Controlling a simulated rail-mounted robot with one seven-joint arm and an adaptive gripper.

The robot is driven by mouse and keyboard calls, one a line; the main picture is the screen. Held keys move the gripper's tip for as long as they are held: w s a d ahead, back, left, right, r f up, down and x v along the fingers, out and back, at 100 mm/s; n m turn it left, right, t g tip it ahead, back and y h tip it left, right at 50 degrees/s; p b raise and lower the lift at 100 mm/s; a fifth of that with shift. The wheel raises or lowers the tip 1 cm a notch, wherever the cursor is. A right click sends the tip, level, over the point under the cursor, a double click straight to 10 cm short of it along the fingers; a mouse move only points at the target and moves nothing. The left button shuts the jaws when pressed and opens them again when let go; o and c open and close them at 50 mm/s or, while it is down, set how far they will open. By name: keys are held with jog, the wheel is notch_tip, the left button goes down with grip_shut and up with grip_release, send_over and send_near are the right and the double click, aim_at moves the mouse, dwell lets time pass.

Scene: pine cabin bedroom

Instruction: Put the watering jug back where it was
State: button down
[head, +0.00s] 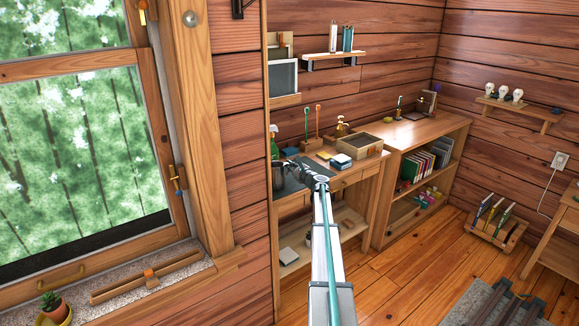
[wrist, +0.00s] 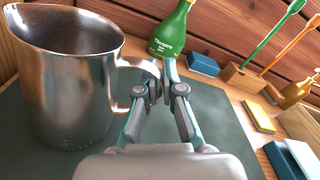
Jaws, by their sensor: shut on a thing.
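The watering jug (wrist: 70,80) is a shiny metal pitcher with a spout and a side handle. It fills the left of the wrist view, upright over a dark grey-green mat (wrist: 205,120). My gripper (wrist: 165,72) is shut on the jug's handle (wrist: 132,92), on the right side of the jug. In the head view, the jug (head: 278,181) and my gripper (head: 300,168) are small and dark at the left end of the desk (head: 343,178). I cannot tell whether the jug's base touches the mat.
A green bottle (wrist: 172,30) stands just behind my gripper. A blue box (wrist: 203,64), brushes in a wooden holder (wrist: 240,78), a yellow sponge-like block (wrist: 259,116) and an amber bottle (wrist: 298,92) lie beyond. A wooden tray (head: 358,146) is farther right. A potted plant (head: 53,308) stands on the windowsill.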

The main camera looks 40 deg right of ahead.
jog(key=shift+f, duration=0.15)
jog(key=c, duration=1.3)
grip_release()
jog(key=shift+r, duration=0.25)
jog(key=s, duration=0.4)
jog(key=s+b, duration=0.1)
jog(key=s, duration=0.3)
jog(key=s+a, duration=0.1)
jog(key=s, duration=0.3)
